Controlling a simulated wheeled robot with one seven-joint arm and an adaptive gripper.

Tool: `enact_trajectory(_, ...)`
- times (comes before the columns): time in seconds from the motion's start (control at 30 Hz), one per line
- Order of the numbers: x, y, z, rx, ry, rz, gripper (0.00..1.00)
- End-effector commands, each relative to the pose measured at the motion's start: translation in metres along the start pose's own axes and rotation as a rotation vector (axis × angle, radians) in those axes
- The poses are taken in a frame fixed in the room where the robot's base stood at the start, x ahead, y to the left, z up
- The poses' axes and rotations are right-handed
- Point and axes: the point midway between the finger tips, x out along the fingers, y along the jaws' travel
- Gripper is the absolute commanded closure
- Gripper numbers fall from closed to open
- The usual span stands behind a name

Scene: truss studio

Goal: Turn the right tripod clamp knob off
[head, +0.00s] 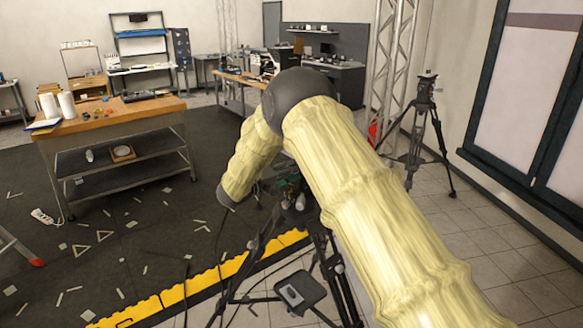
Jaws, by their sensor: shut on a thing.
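A black tripod (330,262) stands close in front of me, its legs spread on the tiled floor. Dark and greenish parts (287,186) show at its head, partly behind my arm; I cannot pick out a clamp knob among them. My arm rises from the lower right, bends at a dark joint and drops to the left of the tripod head. My gripper cannot be made out; the arm seems to cover it. A second black tripod (424,112) stands farther back at the right, upright, with a small head.
A wooden workbench (110,117) stands at the left. A yellow-edged dark mat (150,308) carries scattered small pieces. A metal truss (396,75) rises behind the far tripod, and dark-framed panels (500,170) line the right wall. Tiles between the far tripod and the wall are clear.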

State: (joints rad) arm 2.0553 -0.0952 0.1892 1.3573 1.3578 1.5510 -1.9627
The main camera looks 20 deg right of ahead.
Motion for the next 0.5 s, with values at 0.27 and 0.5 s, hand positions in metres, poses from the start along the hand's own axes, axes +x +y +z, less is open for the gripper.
enact_trajectory(0.27,-0.0006,0.0011,-0.0012,-0.194,0.002,0.000,1.00)
enact_trajectory(0.5,-0.0007,-0.0003,-0.0006,-0.294,0.002,0.000,1.00)
